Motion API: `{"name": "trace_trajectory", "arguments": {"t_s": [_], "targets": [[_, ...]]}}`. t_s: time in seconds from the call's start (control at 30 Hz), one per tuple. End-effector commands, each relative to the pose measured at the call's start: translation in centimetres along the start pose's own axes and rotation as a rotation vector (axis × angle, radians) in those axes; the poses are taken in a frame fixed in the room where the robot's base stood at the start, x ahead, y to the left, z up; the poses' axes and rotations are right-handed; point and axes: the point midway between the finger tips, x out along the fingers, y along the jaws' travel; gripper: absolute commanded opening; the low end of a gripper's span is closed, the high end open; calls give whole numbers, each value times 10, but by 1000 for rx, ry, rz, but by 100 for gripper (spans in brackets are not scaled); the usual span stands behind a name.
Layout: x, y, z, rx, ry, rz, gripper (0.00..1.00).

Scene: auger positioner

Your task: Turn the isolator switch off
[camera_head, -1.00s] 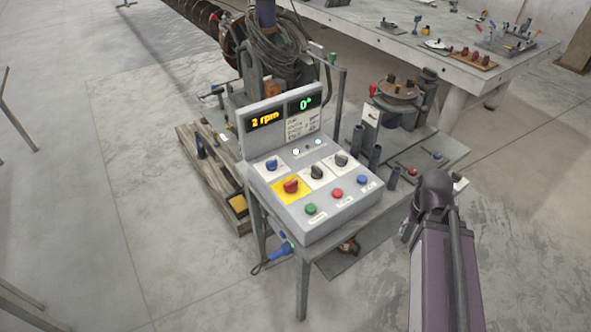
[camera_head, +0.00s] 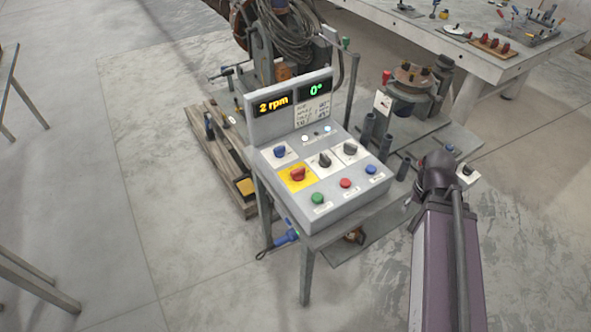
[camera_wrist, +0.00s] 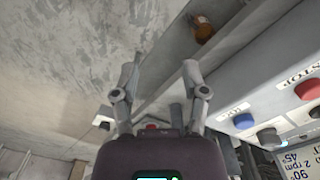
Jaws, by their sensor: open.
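The isolator switch looks to be the red rotary knob (camera_head: 298,174) on a yellow plate, at the left of the grey control box (camera_head: 338,212) in the head view. Its exact handle angle is hard to read. My gripper (camera_wrist: 160,66) shows in the wrist view with its two fingers spread and nothing between them. It is beside the box, whose edge runs along the right of that view. A red button labelled STOP (camera_wrist: 309,88) and a blue button (camera_wrist: 243,121) are right of the fingers. The red knob cannot be made out in the wrist view.
Displays read 2 rpm (camera_head: 272,105) and 0° (camera_head: 315,91). Black knobs (camera_head: 325,160), a blue knob (camera_head: 280,152) and a green button (camera_head: 318,198) are close around the red knob. Dark upright tubes (camera_head: 368,128) stand right of the box. Floor in front is open.

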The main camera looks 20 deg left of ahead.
Motion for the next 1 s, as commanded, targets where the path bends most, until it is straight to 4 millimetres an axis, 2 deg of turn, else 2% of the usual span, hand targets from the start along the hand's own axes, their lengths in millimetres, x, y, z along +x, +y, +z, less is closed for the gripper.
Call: {"name": "trace_trajectory", "arguments": {"t_s": [0.27,0.5,0.73,1.0], "targets": [[-30,-61,-26,110,0,-1,57],[-60,-135,-45,256,0,-1,57],[-87,-213,-52,399,0,-1,57],[-117,-303,-45,559,0,-1,57]]}}
